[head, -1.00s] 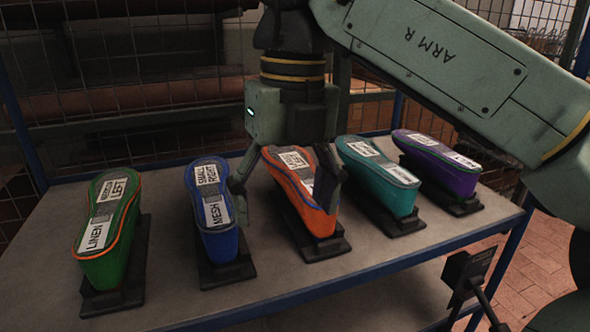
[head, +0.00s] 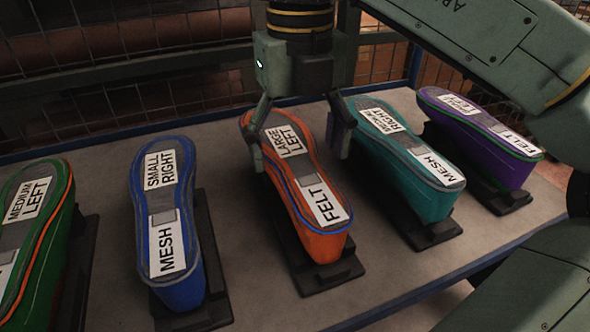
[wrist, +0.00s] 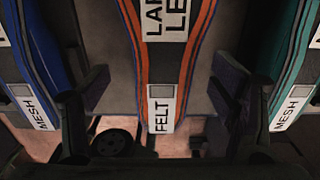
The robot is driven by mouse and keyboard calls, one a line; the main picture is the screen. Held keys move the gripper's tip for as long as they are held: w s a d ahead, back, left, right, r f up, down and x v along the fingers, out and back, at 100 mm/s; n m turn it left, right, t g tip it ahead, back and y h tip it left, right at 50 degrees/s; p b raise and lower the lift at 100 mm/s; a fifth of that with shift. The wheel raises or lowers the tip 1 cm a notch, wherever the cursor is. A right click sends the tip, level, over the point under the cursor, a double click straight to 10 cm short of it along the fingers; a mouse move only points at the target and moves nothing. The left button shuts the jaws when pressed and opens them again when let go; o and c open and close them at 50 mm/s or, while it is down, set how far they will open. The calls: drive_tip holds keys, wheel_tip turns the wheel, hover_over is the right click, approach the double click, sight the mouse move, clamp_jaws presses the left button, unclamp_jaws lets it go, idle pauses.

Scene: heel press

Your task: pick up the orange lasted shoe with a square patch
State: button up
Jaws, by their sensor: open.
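The orange lasted shoe (head: 321,243) lies sole up on a black stand in the middle of the bench, with labels "LARGE LEFT" and "FELT". A small grey square patch (head: 302,168) shows on its sole between the labels. My gripper (head: 300,152) is open, one finger on each side of this shoe near its "LARGE LEFT" label. In the wrist view the orange shoe (wrist: 166,70) runs between the two spread fingers (wrist: 160,108), with a gap on each side. I cannot tell how far down its sides the fingertips reach.
A blue shoe (head: 183,285) and a green shoe (head: 44,262) stand to the left. A teal shoe (head: 430,200) stands close on the right, a purple one (head: 515,172) beyond it. Wire mesh (head: 110,105) rises behind the bench (head: 115,180).

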sight(302, 165)
drive_tip(key=f, duration=0.2)
drive_tip(key=f+p, duration=0.1)
drive_tip(key=f, duration=0.3)
drive_tip(key=shift+w+d+f+p, duration=0.2)
drive_tip(key=shift+w+p, duration=0.05)
drive_tip(key=shift+p, duration=0.05)
drive_tip(key=shift+c, duration=0.3)
clamp_jaws()
idle(0.5)
drive_tip(key=shift+r, duration=0.1)
